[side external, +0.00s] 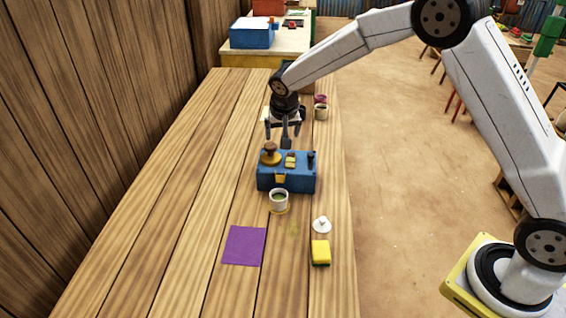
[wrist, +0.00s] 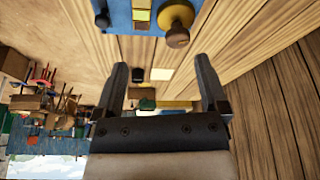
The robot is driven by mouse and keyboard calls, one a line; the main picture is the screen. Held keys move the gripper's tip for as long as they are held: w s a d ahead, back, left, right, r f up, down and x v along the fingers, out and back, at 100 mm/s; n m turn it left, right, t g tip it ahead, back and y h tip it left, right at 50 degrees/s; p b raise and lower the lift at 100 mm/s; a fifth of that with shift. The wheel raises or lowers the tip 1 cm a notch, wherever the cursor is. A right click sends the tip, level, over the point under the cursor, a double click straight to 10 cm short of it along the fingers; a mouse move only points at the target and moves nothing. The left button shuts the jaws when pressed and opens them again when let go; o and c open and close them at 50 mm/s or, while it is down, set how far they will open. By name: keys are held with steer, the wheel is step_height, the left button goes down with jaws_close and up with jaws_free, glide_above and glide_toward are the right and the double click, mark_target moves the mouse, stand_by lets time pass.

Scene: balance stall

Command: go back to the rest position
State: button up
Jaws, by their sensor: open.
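My gripper (side external: 282,138) is open and empty. It hangs over the far side of the blue balance box (side external: 287,180), above the wooden table. In the wrist view the two fingers of my gripper (wrist: 166,72) stand wide apart with nothing between them. The box carries a brass pan with a brown knob (side external: 270,153) on its left and small yellow pieces on top. In the wrist view the box (wrist: 119,14) shows at the top edge, with the brown knob (wrist: 177,36) beside it.
Cups (side external: 321,110) stand behind the box at right. A plank wall (side external: 90,120) borders the left side.

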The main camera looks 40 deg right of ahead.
steer(key=s+d+n+y, duration=0.1)
steer(key=s+n, duration=0.5)
steer(key=s, duration=2.2)
steer(key=shift+s+r+g+y, duration=0.15)
steer(key=shift+r+g+y, duration=0.15)
steer(key=shift+y, duration=0.2)
steer(key=n+t+y, duration=0.1)
steer(key=n+y, duration=0.1)
steer(key=n, duration=0.4)
glide_toward(271, 145)
steer(key=shift+f, duration=0.7)
steer(key=shift+a+f, duration=0.1)
steer(key=shift+f, duration=0.05)
steer(key=shift+w+x, duration=0.1)
steer(key=shift+x, duration=1.8)
steer(key=shift+w+x, duration=0.15)
steer(key=shift+x, duration=1.7)
